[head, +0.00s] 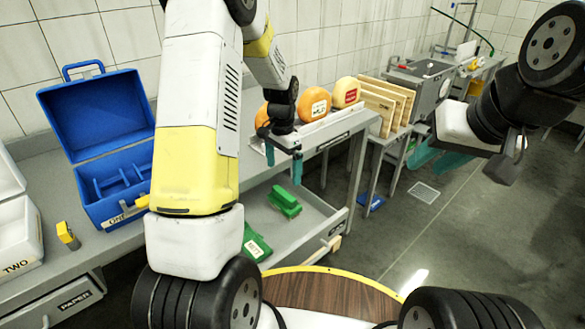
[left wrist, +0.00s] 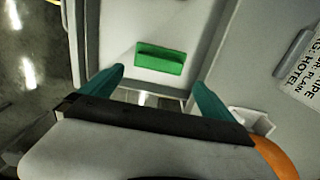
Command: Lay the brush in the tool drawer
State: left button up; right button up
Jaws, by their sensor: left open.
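A green brush-like block (head: 285,200) lies in the open grey tool drawer (head: 312,222) under the bench. In the left wrist view the green block (left wrist: 160,58) lies flat on the drawer floor, ahead of and between my fingertips, with nothing gripping it. My left gripper (head: 283,160) is open and empty, pointing down above the drawer; its teal fingers also show apart in the left wrist view (left wrist: 155,88). My right gripper (head: 437,158) is at the right over the floor, away from the drawer; its jaw opening is unclear.
A green labelled item (head: 257,243) lies in the drawer's near left, partly hidden by my arm. Cheese wheels (head: 313,104) and boards (head: 383,105) stand behind. An open blue case (head: 105,150) and a yellow object (head: 67,235) are on the left bench.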

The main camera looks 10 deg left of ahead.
pick_arm(q)
jog(key=s+r+n+t+h, duration=0.1)
jog(key=s+r, duration=0.3)
jog(key=r, duration=0.4)
jog(key=s+r+n+t, duration=0.15)
jog(key=s+r, duration=0.25)
jog(key=r, duration=0.4)
jog(key=s+d+r+n+t, duration=0.1)
jog(key=s+r, duration=0.3)
jog(key=s, duration=0.4)
jog(key=s+d+r+n+t+h, duration=0.1)
jog(key=s+r+n+t, duration=0.1)
jog(key=s, duration=0.7)
jog(key=shift+d+r+n+t, duration=0.15)
jog(key=shift+r+n+t, duration=0.2)
jog(key=shift+r+n, duration=0.45)
jog(key=shift+c, duration=0.4)
